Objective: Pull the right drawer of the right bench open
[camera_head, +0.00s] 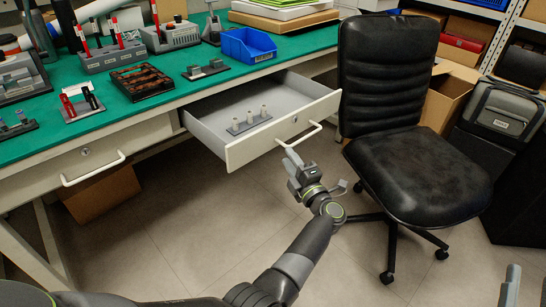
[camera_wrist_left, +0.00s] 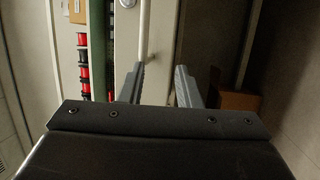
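The right drawer (camera_head: 240,146) of the green-topped bench stands pulled out, with its inside showing. Its front carries a lock and a pale bar handle (camera_head: 301,134). My left gripper (camera_head: 292,156) is just in front of and below the handle. In the left wrist view its two fingers (camera_wrist_left: 158,85) are apart, and the handle bar (camera_wrist_left: 144,32) shows beyond the tips, near the left finger. I see no grip on it. My right gripper (camera_head: 526,288) shows only as grey finger ends at the bottom right corner, apart from each other.
A grey holder with several pale posts (camera_head: 249,121) lies in the drawer. A black office chair (camera_head: 410,150) stands close to the drawer's right. The left drawer (camera_head: 90,160) is shut. A blue bin (camera_head: 247,46) and racks sit on the bench. The floor before the drawers is clear.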

